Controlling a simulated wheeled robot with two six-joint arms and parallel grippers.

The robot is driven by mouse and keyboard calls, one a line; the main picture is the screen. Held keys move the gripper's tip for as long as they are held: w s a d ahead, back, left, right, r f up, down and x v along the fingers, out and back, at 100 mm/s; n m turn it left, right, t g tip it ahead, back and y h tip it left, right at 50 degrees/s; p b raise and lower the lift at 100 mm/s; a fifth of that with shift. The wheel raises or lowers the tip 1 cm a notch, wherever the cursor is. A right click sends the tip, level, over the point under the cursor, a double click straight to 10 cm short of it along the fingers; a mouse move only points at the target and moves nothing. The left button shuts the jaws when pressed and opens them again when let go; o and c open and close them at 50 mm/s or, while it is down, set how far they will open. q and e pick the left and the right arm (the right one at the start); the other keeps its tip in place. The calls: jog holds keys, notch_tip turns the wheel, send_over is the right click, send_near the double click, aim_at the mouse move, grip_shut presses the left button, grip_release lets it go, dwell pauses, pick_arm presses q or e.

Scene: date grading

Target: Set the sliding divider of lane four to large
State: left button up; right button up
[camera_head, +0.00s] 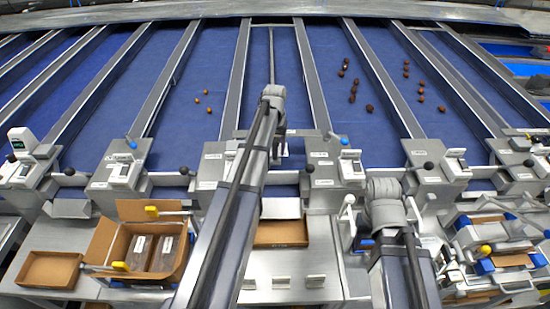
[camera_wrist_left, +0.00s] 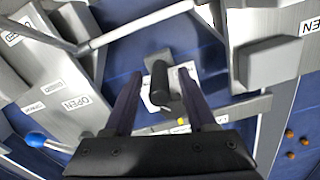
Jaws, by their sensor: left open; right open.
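My left gripper (camera_wrist_left: 160,103) is open in the left wrist view, its two dark fingers apart. A black knob (camera_wrist_left: 160,82) shows between the fingers; I cannot tell whether they touch it. A small yellow part (camera_wrist_left: 184,121) is beside the knob. Black-knobbed controls (camera_head: 309,168) stand along the lane ends. I cannot read which lane is four or which size the divider is set to. My right arm is at lower right in the head view; its gripper is not visible.
Small yellow-orange dates (camera_head: 209,110) and dark dates (camera_head: 369,107) lie on the blue belts between grey rails. A cardboard box (camera_head: 105,240) with packs stands at lower left. An empty tray (camera_head: 48,270) lies beside it. Blue-knobbed levers (camera_head: 130,143) rise at several lane ends.

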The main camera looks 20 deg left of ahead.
pick_arm(q)
notch_tip(320, 180, down, 2)
jog(key=shift+f+b, duration=0.1)
jog(key=shift+b, duration=0.5)
grip_shut()
dwell(1.0)
